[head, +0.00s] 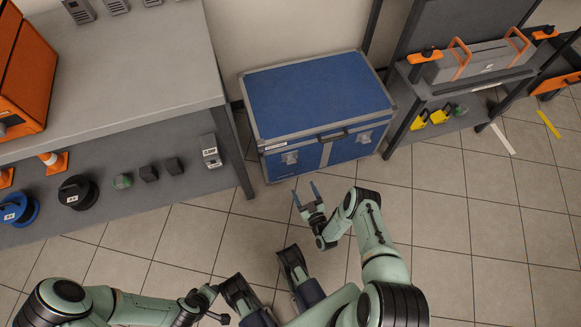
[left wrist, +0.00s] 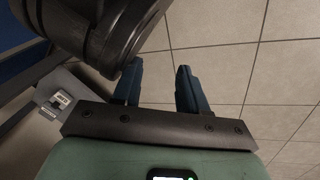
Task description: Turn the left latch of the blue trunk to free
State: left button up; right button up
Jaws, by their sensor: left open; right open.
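The blue trunk (head: 320,92) with grey metal edges stands closed on the floor against the wall in the head view. Its left latch (head: 289,158) is a small grey fitting on the front face; its turn position is too small to tell. The right latch (head: 364,137) is on the same face. My right gripper (head: 305,189) is open and empty, in front of the trunk below the left latch, apart from it in the picture. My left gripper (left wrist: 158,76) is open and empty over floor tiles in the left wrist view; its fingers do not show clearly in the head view.
A grey bench (head: 130,60) with a lower shelf of reels, cones and small blocks stands left of the trunk. A rack (head: 470,88) with a grey case and yellow items stands right. The tiled floor (head: 460,215) in front is clear.

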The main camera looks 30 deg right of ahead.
aim_at(292, 163)
jog(key=w+b, duration=0.1)
jog(key=w, duration=0.3)
jog(key=w+d+b, duration=0.1)
jog(key=w+b, duration=0.1)
jog(key=w, duration=0.2)
jog(key=w+d+b, duration=0.1)
jog(key=w, duration=0.3)
jog(key=shift+d, duration=0.1)
pick_arm(q)
jog(key=s+a+f+g, duration=0.1)
jog(key=s+f+g, duration=0.2)
jog(key=s+f, duration=0.3)
jog(key=shift+s+n+b, duration=0.3)
jog(key=shift+s, duration=1.3)
pick_arm(e)
jog(key=shift+w+d+r, duration=0.1)
jog(key=shift+w, duration=0.5)
pick_arm(q)
jog(key=shift+a, duration=0.1)
jog(key=shift+w, duration=0.1)
pick_arm(e)
jog(key=c, duration=1)
